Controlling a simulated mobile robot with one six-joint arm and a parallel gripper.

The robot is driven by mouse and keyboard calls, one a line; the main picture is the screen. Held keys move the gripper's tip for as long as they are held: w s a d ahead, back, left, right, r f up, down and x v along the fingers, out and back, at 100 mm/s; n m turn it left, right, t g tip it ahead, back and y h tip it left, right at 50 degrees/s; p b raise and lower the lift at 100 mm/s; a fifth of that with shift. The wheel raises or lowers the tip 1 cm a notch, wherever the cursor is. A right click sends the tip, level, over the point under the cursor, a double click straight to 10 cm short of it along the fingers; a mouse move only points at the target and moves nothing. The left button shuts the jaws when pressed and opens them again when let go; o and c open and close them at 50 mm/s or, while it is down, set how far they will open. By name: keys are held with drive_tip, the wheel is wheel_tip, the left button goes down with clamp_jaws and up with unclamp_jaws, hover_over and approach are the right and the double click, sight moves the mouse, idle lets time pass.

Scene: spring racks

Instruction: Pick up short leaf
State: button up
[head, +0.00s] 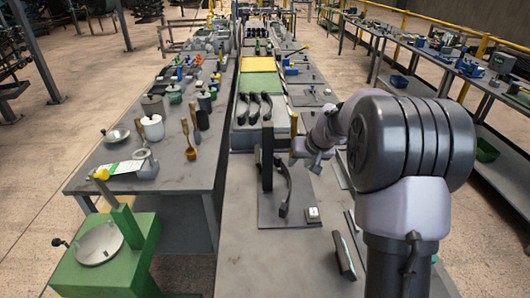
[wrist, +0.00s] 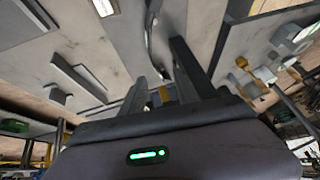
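Several dark curved leaves (head: 254,108) lie side by side on a grey-topped block on the long bench, in the head view. A longer dark curved leaf (head: 286,190) stands on a dark plate beside an upright post (head: 267,160). I cannot tell for certain which one is the short leaf. My gripper (head: 301,153) is small in the head view, just right of the post and above the plate. In the wrist view my gripper (wrist: 166,75) has its fingers apart with nothing held. A curved strip (wrist: 150,32) shows beyond the fingertips.
Flat dark bars (head: 343,256) lie on the bench near my arm. The left table (head: 130,190) holds pots and tools. A green stand (head: 120,255) is at the front left.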

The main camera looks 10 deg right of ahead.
wheel_tip(320, 180, down, 4)
drive_tip(key=w+d, duration=0.2)
drive_tip(key=b, duration=0.3)
approach(290, 179)
drive_tip(key=x, duration=0.4)
drive_tip(key=shift+w+f, duration=0.1)
drive_tip(key=shift+f, duration=0.3)
drive_tip(key=b+x, duration=0.1)
drive_tip(key=x, duration=0.5)
drive_tip(key=shift+w+d, duration=0.1)
drive_tip(key=shift+r, duration=0.15)
clamp_jaws()
